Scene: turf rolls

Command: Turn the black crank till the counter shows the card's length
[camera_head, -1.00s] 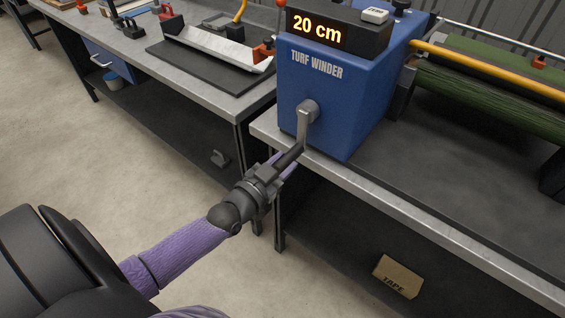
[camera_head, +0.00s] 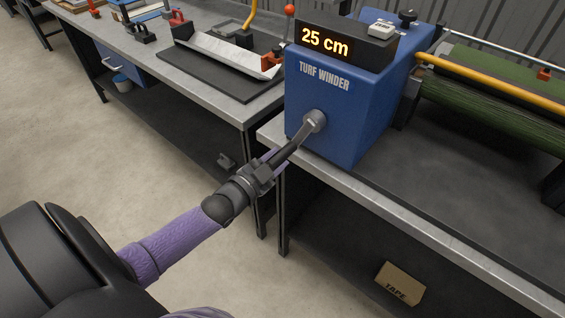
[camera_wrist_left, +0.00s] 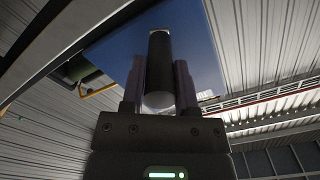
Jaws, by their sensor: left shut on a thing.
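The blue turf winder (camera_head: 345,115) stands on the right bench. Its counter (camera_head: 325,41) shows 25 cm in lit orange digits. My left gripper (camera_head: 270,165) is shut on the crank's black handle (camera_wrist_left: 160,62), which stands between the two fingers in the left wrist view. I see no readable length card. My right gripper is out of view.
A green turf roll (camera_head: 480,95) lies right of the winder, beside a yellow bar (camera_head: 500,82). The left bench (camera_head: 215,95) holds a tray and tools. A cardboard tape box (camera_head: 398,284) sits on the lower shelf. Open floor lies at left.

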